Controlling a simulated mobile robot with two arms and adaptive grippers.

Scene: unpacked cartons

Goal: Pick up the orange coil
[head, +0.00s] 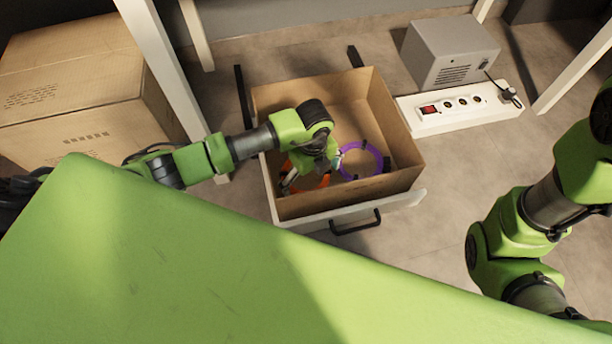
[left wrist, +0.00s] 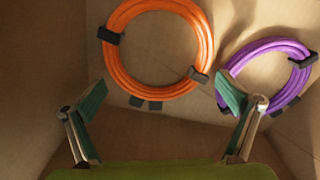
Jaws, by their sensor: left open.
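The orange coil (left wrist: 116,64) lies on the bottom of the open drawer, a ring with dark clips around it. In the head view the orange coil (head: 318,181) is mostly hidden under my left gripper. My left gripper (head: 288,184) is inside the drawer, above the coil. In the left wrist view my left gripper (left wrist: 164,106) has its two green-padded fingers wide apart, with nothing between them. The coil lies beyond the fingertips. My right arm shows at the right edge of the head view, but its gripper is out of the picture.
A purple coil (head: 377,148) lies right of the orange one; it also shows in the left wrist view (left wrist: 233,68). The drawer (head: 403,145) has tall walls around both coils. A power strip (head: 440,113), a grey box (head: 437,62) and a carton (head: 70,120) stand nearby.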

